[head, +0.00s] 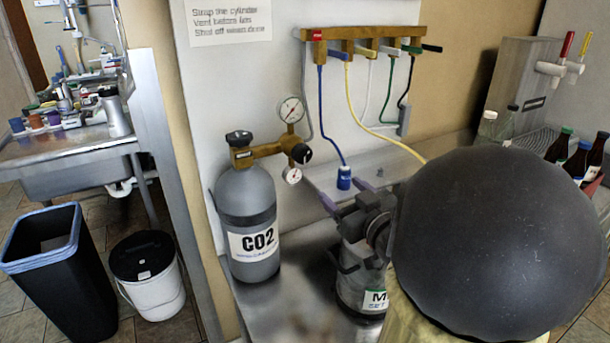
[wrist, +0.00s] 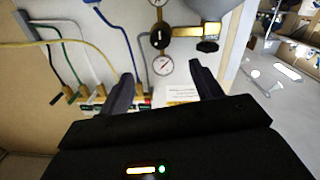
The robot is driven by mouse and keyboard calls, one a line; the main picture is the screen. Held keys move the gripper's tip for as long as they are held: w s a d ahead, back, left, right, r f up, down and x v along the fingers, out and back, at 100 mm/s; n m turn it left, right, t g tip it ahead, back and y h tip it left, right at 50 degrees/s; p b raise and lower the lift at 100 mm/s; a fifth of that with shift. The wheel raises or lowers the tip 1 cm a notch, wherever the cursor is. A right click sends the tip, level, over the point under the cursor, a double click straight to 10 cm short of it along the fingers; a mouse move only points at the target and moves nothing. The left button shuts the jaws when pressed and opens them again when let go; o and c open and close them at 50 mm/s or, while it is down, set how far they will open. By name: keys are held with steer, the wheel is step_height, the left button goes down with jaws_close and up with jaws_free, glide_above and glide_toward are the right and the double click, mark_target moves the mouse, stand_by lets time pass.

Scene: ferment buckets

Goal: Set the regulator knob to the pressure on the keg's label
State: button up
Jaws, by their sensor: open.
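The regulator (head: 268,150) is a brass body on the grey CO2 cylinder (head: 235,200), with an upper gauge (head: 291,109), a lower gauge (head: 292,175) and a black knob (head: 301,153). The wrist view shows it upside down, with the knob (wrist: 160,36) facing me and a gauge (wrist: 164,66) below it. Gauge readings are too small to tell. My gripper (head: 345,195) is open and empty, apart from the knob; its two fingers also show in the wrist view (wrist: 160,78). The keg (head: 357,292) stands behind my arm; its label (head: 376,300) shows "M" and "SET", the rest hidden.
A manifold (head: 365,34) with coloured valves and hoses hangs on the wall. A blue hose end (head: 344,178) is near my gripper. Bottles (head: 575,160) stand at the right. A bin (head: 60,270) and a white bucket (head: 150,280) stand on the floor at left.

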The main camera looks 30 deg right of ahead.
steer(key=shift+s+r, duration=0.1)
stand_by(0.3)
steer(key=p, duration=0.7)
glide_toward(304, 156)
steer(key=w+p, duration=0.1)
steer(key=w, duration=0.8)
steer(key=shift+w, duration=0.35)
steer(key=shift+c, duration=0.5)
